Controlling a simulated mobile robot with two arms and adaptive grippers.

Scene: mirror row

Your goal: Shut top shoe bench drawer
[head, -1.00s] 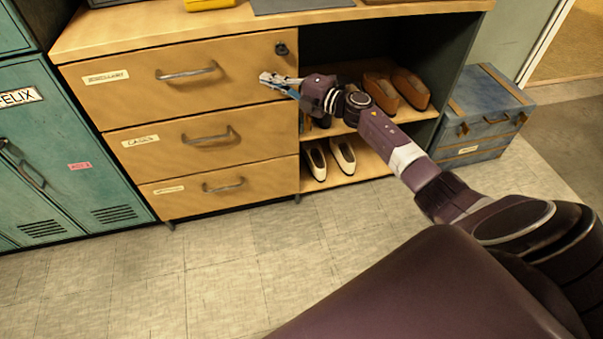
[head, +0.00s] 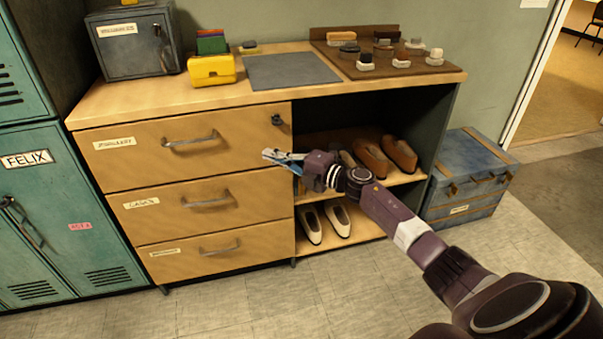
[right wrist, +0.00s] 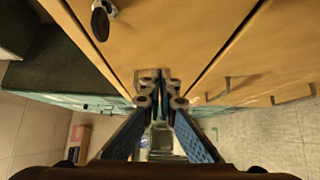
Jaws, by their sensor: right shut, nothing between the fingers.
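The top shoe bench drawer (head: 235,150) has a wooden front, a bar handle (head: 190,141), a label at its left and a dark lock or key (head: 277,120) at its upper right. Its front looks about flush with the drawers below. My right gripper (head: 268,154) is shut and empty, in front of the drawer's lower right part. In the right wrist view its fingertips (right wrist: 152,76) are at or very close to the drawer front (right wrist: 165,35); contact cannot be told. The lock also shows there (right wrist: 102,20). My left gripper is out of view.
Two lower drawers (head: 165,208) are under it. Open shelves with shoes (head: 398,152) are to the right, behind my right arm. A yellow box (head: 211,71) and a brush board (head: 440,68) stand on the bench top. Teal lockers (head: 60,220) are left, a blue trunk (head: 470,180) right.

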